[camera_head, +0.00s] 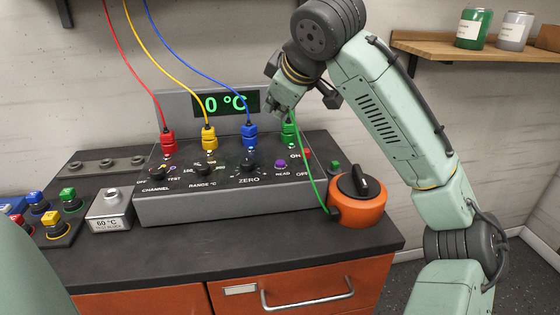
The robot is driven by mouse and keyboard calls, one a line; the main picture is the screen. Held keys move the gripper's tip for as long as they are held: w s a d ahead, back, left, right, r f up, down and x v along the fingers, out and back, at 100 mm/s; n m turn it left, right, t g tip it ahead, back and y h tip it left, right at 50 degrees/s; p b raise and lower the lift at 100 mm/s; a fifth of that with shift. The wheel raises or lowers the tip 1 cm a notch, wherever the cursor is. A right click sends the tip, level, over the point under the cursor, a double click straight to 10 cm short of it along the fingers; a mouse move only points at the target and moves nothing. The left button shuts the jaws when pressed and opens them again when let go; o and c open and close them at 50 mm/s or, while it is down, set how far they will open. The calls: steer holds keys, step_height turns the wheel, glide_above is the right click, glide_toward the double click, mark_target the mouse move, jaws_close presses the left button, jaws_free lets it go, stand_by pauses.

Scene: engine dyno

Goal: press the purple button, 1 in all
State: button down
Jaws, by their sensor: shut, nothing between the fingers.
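The purple button (281,164) is on the sloped front panel of a grey instrument box (190,205), above the label READ. It is small and stands out from the panel. My gripper (277,108) is shut and empty. In the picture it is above the purple button, in front of the right end of the display and just above the green plug. It appears apart from the button. My wrist hides part of the wall and the display's right side.
Red (167,141), yellow (209,138), blue (250,135) and green (288,132) plugs with cables stand along the panel. Knobs, including ZERO (248,167), sit left of the button. A red switch (307,153) and an orange pot (358,206) are to the right.

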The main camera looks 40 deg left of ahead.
steer(key=b, duration=0.7)
glide_above(277, 163)
step_height(277, 163, down, 8)
steer(key=shift+f, duration=0.4)
stand_by(0.8)
steer(key=shift+f, duration=0.4)
steer(key=shift+f+b, duration=0.3)
steer(key=shift+f, duration=0.2)
stand_by(0.5)
steer(key=shift+r, duration=0.15)
steer(key=shift+r+p, duration=0.8)
steer(key=shift+p, duration=0.15)
